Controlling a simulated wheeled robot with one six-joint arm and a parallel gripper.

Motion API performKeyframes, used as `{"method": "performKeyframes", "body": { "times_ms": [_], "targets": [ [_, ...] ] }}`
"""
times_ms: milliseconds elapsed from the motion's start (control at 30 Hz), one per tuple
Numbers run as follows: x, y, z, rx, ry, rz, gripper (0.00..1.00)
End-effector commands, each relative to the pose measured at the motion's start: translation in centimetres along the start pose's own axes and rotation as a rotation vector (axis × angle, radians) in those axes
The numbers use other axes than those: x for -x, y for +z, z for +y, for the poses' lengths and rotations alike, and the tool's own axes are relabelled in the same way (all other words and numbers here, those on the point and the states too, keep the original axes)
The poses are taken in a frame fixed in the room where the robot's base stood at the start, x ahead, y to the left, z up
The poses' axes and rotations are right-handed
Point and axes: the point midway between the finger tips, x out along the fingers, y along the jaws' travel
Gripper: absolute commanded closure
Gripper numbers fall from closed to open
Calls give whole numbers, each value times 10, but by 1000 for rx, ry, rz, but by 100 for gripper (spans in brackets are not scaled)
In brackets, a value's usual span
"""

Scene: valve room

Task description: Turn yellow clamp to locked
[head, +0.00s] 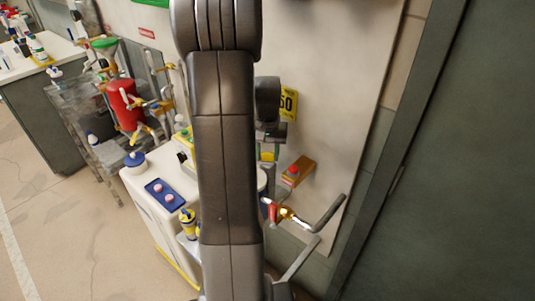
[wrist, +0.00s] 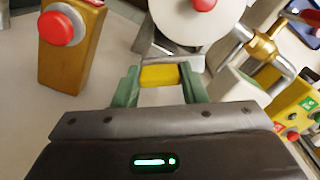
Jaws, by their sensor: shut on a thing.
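The yellow clamp (wrist: 160,76) shows as a yellow block between the green fingers of my gripper (wrist: 160,86) in the wrist view. The fingers touch it on both sides, so my gripper is shut on it. A grey metal piece adjoins it just beyond, below a white disc with a red knob. In the head view my gripper (head: 268,153) is mostly hidden by my own arm, with a little yellow showing there. I cannot read any locked mark on the clamp.
An orange box with a red button (head: 293,171) is on the wall, and shows large at left in the wrist view (wrist: 64,29). A brass valve with a red handle (head: 284,213) and grey pipe are lower right. A white cabinet (head: 148,204) carries a blue tray of buttons.

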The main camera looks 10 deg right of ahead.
Motion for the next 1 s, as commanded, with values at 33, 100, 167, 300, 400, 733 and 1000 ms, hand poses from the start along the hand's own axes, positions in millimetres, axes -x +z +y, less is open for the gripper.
{"method": "performKeyframes", "body": {
  "times_ms": [33, 100, 167, 300, 400, 733, 1000],
  "targets": [
    [0, 0, 0, 45, 0, 0, 85],
    [0, 0, 0, 111, 0, 0, 85],
    [0, 0, 0, 168, 0, 0, 85],
    [0, 0, 0, 301, 0, 1, 85],
    [0, 0, 0, 396, 0, 1, 85],
    [0, 0, 0, 696, 0, 2, 85],
    [1, 0, 0, 878, 1, 2, 85]
  ]
}}
